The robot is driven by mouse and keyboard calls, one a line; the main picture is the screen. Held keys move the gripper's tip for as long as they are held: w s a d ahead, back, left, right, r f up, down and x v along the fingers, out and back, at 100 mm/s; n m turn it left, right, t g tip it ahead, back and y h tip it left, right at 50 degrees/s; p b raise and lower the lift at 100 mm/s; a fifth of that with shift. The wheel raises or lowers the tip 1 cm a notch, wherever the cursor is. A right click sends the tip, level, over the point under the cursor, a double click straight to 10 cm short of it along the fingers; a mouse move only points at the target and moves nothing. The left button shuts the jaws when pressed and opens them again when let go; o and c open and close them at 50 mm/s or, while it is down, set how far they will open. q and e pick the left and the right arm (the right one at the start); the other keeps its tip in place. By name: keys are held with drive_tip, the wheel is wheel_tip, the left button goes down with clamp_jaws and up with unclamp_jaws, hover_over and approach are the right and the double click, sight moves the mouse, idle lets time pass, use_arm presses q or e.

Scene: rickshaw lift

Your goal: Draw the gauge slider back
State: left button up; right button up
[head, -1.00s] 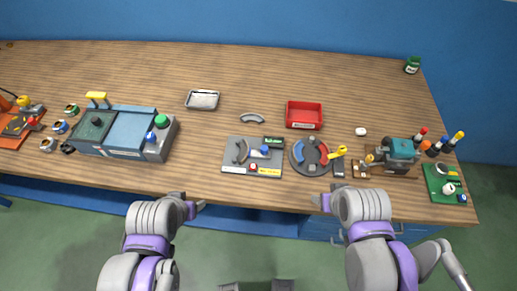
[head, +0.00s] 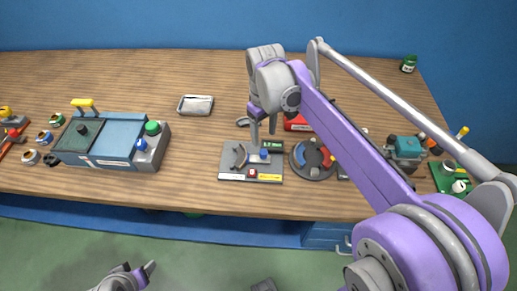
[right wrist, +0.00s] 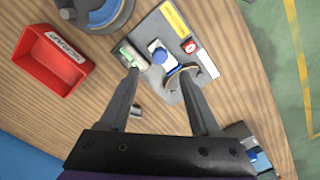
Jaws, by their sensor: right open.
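The gauge panel (head: 229,174) is a grey plate near the table's front edge, with a curved dial, a green display, a red button and a yellow label. Its blue slider knob (head: 264,154) stands on the plate right of the dial. In the right wrist view the blue knob (right wrist: 159,55) lies just beyond and between my fingertips. My right gripper (head: 263,132) is open and empty, pointing down above the back of the panel; its spread fingers also show in the right wrist view (right wrist: 157,70). My left gripper (head: 146,270) is low at the bottom left, off the table.
A round dial base (head: 298,160) stands close right of the panel. A red tray (head: 297,124) is behind, partly hidden by my right arm. A blue-grey machine (head: 118,138) stands left, and a metal tray (head: 196,105) behind left. Bare wood lies between the machine and panel.

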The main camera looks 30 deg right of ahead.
sight(263, 151)
wheel_tip(263, 151, down, 8)
drive_tip(key=shift+r, duration=0.2)
clamp_jaws()
idle(0.4)
idle(1.0)
